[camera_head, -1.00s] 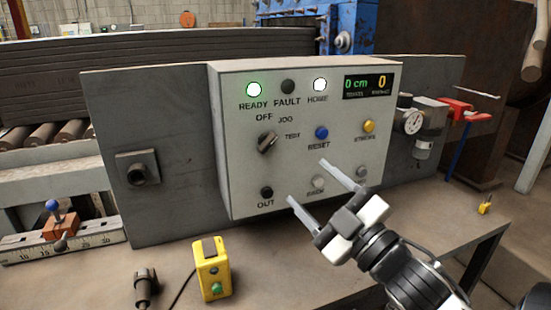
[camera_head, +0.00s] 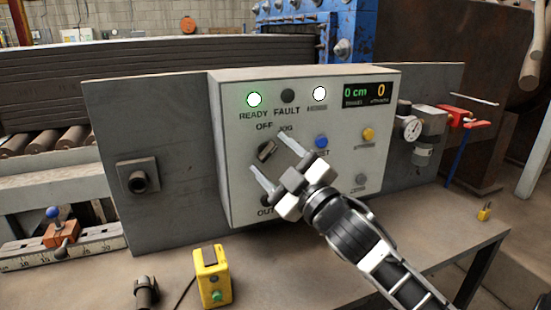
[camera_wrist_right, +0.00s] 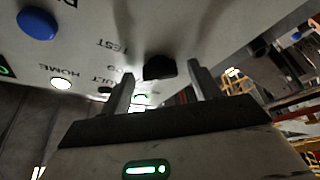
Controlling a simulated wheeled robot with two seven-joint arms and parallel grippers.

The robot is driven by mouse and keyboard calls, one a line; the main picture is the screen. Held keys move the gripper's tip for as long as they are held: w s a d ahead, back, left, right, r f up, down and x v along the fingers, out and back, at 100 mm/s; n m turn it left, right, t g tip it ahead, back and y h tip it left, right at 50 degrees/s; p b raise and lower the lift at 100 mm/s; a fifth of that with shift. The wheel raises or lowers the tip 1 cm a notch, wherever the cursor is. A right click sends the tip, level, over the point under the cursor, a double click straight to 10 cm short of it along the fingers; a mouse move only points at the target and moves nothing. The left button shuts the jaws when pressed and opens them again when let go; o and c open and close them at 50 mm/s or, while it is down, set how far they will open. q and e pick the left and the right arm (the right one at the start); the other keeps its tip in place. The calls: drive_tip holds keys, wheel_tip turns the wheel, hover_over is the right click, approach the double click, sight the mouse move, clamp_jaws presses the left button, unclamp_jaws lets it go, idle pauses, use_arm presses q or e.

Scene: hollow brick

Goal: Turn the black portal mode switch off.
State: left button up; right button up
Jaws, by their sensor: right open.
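The black mode switch (camera_head: 267,151) is a rotary knob on the left part of the white control box (camera_head: 240,190), below the OFF and JOG labels. Its bar slants up to the right; its exact setting is hard to read. My right gripper (camera_head: 268,154) is open in front of the panel, its fingertips on either side of the knob. The right wrist view shows the knob (camera_wrist_right: 159,67) between and just beyond the two fingers (camera_wrist_right: 158,88); contact cannot be told. My left gripper is out of view.
The blue RESET button (camera_head: 321,141) and yellow button (camera_head: 367,135) are right of the switch. The READY lamp (camera_head: 254,99) glows green, the HOME lamp (camera_head: 320,93) white. A yellow button box (camera_head: 212,277) and black plug (camera_head: 146,291) are on the table in front.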

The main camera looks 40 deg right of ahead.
drive_tip(key=c, duration=1)
drive_tip(key=shift+r+n+g+y+p, duration=0.2)
drive_tip(key=shift+n+g+y+p, duration=0.1)
drive_tip(key=shift+n+p, duration=0.8)
drive_tip(key=n+g+y+p, duration=0.1)
drive_tip(key=n+p, duration=0.2)
drive_tip(key=p, duration=0.1)
drive_tip(key=shift+r, duration=0.2)
drive_tip(key=shift+d+n+p, duration=0.1)
drive_tip(key=shift+n+p, duration=0.3)
drive_tip(key=shift+n, duration=0.2)
drive_tip(key=shift+f+n+g+p, duration=0.15)
drive_tip(key=shift+n+g+p, duration=0.15)
drive_tip(key=shift+n+g, duration=0.5)
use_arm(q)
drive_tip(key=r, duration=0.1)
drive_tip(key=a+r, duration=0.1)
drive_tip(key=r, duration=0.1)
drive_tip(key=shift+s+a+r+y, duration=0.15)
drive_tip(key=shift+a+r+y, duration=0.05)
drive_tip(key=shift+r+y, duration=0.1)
use_arm(e)
drive_tip(key=shift+n, duration=0.8)
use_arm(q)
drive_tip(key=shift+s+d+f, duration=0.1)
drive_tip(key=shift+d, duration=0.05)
